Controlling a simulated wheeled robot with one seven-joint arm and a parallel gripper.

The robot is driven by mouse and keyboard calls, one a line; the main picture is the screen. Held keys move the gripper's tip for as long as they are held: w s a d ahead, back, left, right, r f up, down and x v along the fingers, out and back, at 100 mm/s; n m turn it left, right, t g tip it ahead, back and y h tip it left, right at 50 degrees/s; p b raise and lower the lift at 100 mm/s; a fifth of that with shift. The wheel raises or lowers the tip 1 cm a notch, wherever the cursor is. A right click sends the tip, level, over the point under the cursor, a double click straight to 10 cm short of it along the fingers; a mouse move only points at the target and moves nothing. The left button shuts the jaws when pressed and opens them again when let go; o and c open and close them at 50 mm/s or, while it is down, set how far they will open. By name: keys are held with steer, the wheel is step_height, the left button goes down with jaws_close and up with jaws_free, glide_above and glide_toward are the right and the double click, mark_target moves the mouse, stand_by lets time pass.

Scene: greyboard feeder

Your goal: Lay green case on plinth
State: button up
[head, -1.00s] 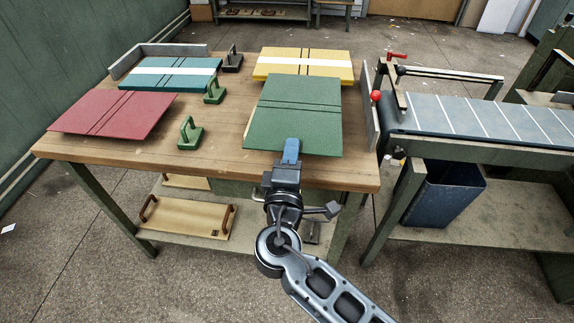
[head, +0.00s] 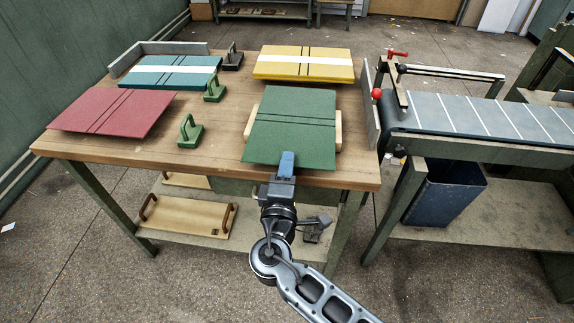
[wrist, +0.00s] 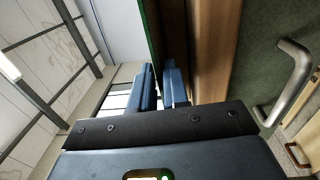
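The green case (head: 290,118), a flat board with two dark lines, is at the near right of the workbench. My gripper (head: 287,163) is shut on its near edge. In the wrist view the thin green edge of the case (wrist: 151,30) runs between the blue fingers of my gripper (wrist: 160,85). The pale wooden plinth (head: 338,128) lies under the case; only its ends show, left and right, and its middle is hidden. The case is over the plinth and looks roughly level. I cannot tell whether they touch.
A red case (head: 112,111), a teal case (head: 168,72) and a yellow case (head: 303,64) lie on the workbench (head: 215,160). Green handled blocks (head: 190,132) stand left of the plinth. A grey rail (head: 368,105) and a red knob (head: 376,93) border the right side, beside a conveyor (head: 470,115).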

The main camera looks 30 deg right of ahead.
steer(key=o, duration=0.3)
steer(key=b+v, duration=0.1)
steer(key=v, duration=1.1)
steer(key=shift+r, duration=0.15)
